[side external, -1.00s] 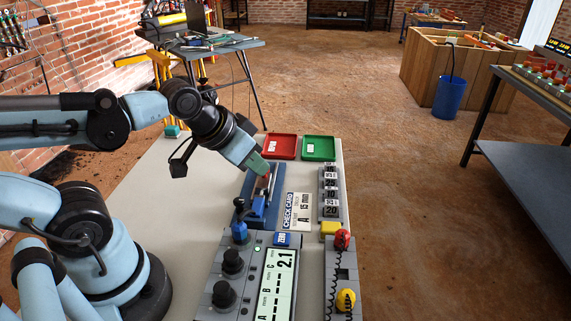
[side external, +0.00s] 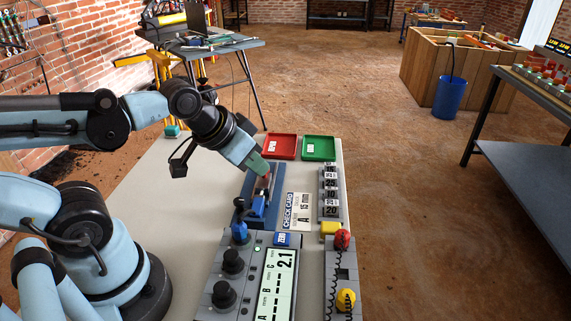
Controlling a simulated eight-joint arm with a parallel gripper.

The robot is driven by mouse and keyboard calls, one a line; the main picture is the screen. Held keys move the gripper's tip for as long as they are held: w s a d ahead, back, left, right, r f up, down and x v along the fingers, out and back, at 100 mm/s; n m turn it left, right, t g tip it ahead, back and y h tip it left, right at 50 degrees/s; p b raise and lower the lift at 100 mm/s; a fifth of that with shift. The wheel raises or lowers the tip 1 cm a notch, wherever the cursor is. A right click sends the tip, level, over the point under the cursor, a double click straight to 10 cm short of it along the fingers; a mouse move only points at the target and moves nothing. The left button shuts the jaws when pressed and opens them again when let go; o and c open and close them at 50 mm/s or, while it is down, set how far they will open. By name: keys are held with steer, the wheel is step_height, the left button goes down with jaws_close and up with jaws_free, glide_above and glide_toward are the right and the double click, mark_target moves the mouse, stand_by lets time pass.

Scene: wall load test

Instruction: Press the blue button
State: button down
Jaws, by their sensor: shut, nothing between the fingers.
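The blue button (side external: 282,239), with white lettering, sits at the top edge of the grey control panel (side external: 225,295), above its display reading 2.1. My gripper (side external: 264,176) points down at the blue slide fixture (side external: 259,205), farther back on the table than the button and clear of it. The gripper is shut; its fingertips are small and partly lost against the fixture, so I cannot tell whether they touch it. The button is in plain view, with nothing over it.
A blue-knobbed lever (side external: 239,231) stands left of the button. A check card (side external: 297,211), a rack of numbered blocks (side external: 330,193) and a yellow block (side external: 330,228) lie to the right. Red (side external: 281,146) and green (side external: 319,148) trays are behind. A red knob (side external: 342,239) stands front right.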

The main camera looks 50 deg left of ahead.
stand_by(0.5)
steer(key=r+m+h, duration=0.1)
steer(key=r+m, duration=0.1)
steer(key=m, duration=0.9)
glide_above(280, 240)
steer(key=shift+f, duration=0.2)
steer(key=shift+f, duration=4.4)
steer(key=shift+f, duration=0.15)
steer(key=shift+f, duration=0.3)
